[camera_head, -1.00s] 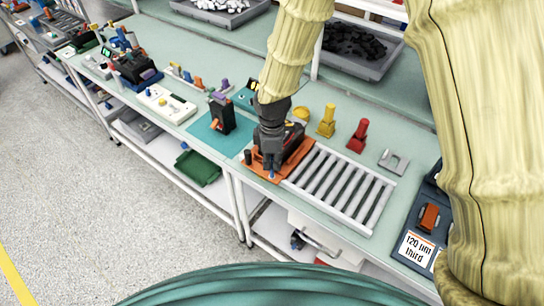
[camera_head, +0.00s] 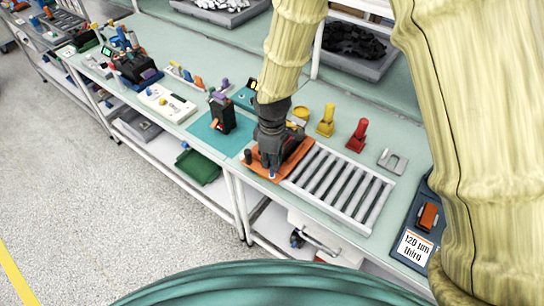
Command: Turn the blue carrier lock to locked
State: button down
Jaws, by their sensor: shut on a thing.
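The orange carrier (camera_head: 288,170) sits on the bench at the left end of a roller strip. A small blue carrier lock (camera_head: 271,174) shows at the carrier's front edge, just under my gripper (camera_head: 270,163). My gripper points down over the carrier with its fingers closed at the lock. The lock is mostly hidden by the fingers, and its turn position cannot be told. A dark device on the carrier is partly hidden behind my gripper.
The roller strip (camera_head: 339,184) lies to the right of the carrier. Yellow (camera_head: 326,121) and red (camera_head: 357,136) stamp-like pieces stand behind it. A black device (camera_head: 222,112) stands on a teal mat to the left.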

jog(key=shift+m, duration=0.8)
jog(key=shift+m+p, duration=0.3)
jog(key=shift+m, duration=0.2)
jog(key=c, duration=1.4)
grip_release()
notch_tip(320, 180, up, 12)
